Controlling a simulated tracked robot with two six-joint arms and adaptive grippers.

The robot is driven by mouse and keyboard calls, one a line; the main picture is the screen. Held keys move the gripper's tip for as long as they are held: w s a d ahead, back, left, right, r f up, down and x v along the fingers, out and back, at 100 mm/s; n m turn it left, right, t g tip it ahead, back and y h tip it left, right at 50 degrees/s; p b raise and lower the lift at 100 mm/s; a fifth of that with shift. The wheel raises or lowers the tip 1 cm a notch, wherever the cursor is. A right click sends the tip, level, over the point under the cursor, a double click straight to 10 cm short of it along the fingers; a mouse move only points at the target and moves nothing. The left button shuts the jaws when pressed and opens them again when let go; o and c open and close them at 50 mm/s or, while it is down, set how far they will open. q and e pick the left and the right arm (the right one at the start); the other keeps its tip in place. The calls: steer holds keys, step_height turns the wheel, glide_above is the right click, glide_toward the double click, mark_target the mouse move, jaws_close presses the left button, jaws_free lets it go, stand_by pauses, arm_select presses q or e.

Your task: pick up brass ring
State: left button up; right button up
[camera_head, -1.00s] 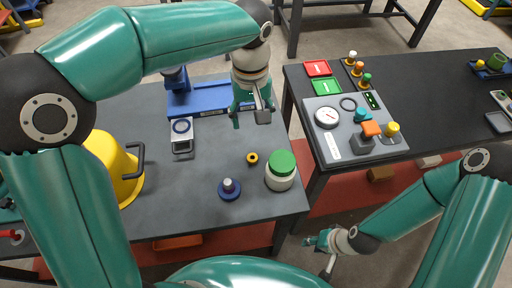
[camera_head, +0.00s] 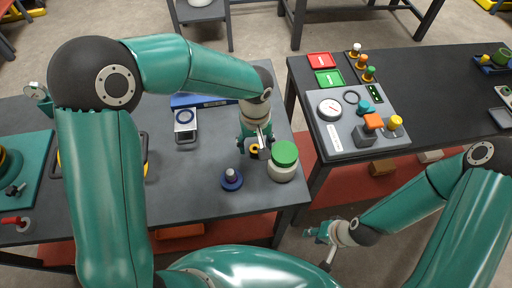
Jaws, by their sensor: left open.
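The brass ring (camera_head: 254,149) is a small yellow ring with a dark centre on the grey table, left of the green-lidded jar. My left gripper (camera_head: 254,151) is open and points down right at the ring, its fingers partly covering it. I cannot tell whether the fingers touch the ring. My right gripper (camera_head: 320,237) hangs low at the right, over the floor beside the table and away from the ring; its jaws are too small to read.
The white jar with a green lid (camera_head: 283,160) stands close to the right of the ring. A blue disc with a pale knob (camera_head: 232,179) is just below left. A scale-like device (camera_head: 186,125) stands further left. A control panel (camera_head: 360,118) is on the black table.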

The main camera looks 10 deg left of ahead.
arm_select(q)
steer(key=shift+f, duration=0.95)
steer(key=shift+c, duration=0.3)
jaws_close()
steer(key=shift+w+r, duration=0.1)
steer(key=shift+r, duration=0.05)
